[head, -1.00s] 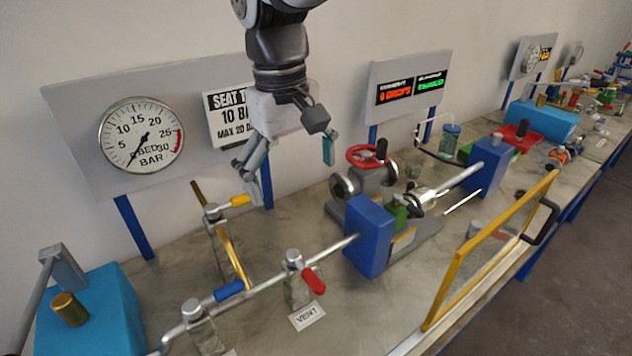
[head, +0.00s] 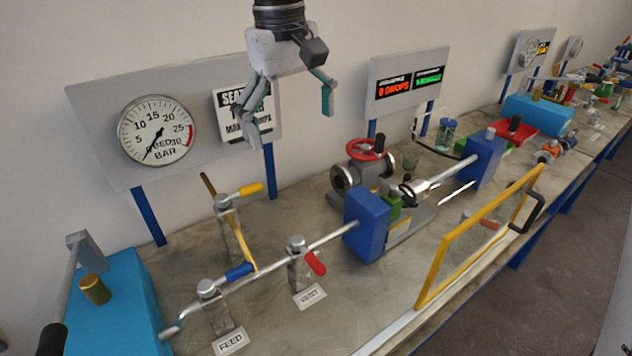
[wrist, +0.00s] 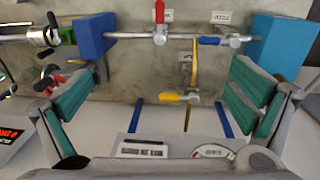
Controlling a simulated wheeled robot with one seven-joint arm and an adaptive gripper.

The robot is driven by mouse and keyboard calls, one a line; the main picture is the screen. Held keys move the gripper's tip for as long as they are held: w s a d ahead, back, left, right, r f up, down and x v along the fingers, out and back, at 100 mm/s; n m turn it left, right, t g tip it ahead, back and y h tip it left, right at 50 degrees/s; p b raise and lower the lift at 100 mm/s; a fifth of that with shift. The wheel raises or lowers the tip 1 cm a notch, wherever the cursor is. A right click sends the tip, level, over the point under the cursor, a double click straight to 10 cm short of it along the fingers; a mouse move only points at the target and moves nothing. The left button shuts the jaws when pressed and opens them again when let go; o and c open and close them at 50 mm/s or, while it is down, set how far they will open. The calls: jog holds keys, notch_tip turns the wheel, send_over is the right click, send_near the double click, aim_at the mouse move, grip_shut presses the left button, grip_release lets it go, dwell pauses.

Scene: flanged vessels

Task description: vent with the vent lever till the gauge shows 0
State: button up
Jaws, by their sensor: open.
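The red vent lever (head: 315,263) sits on a valve of the pipe, behind the VENT label (head: 310,296). It angles down to the right in the head view and shows at the top of the wrist view (wrist: 159,12). The round gauge (head: 158,130) hangs on the grey board; its needle points down and left, near the low end of the scale. The exact reading is too small to tell. My gripper (head: 291,128) is open and empty, high above the bench and behind the pipe, apart from the lever. Its fingers are spread in the wrist view (wrist: 166,68).
The blue lever (head: 239,271) by the FEED label (head: 231,341) and the yellow lever (head: 250,189) stand left of the vent lever. A blue block (head: 367,226) is to its right. A yellow-framed guard (head: 480,238) stands at the bench front. A turquoise box (head: 115,310) is left.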

jog(key=s+d+r+m+t+b, duration=0.1)
jog(key=s+d+m, duration=0.15)
jog(key=d, duration=0.55)
jog(key=s+d+m+t+b, duration=0.15)
jog(key=s+d, duration=0.25)
jog(key=d, duration=0.4)
jog(key=s+d+f+m+t+b, duration=0.1)
jog(key=s+d+f+m+t, duration=0.1)
jog(key=s+d+f, duration=0.6)
jog(key=shift+s+d+m+t+y, duration=0.3)
jog(key=shift+d+m+t, duration=0.05)
jog(key=shift+m, duration=0.35)
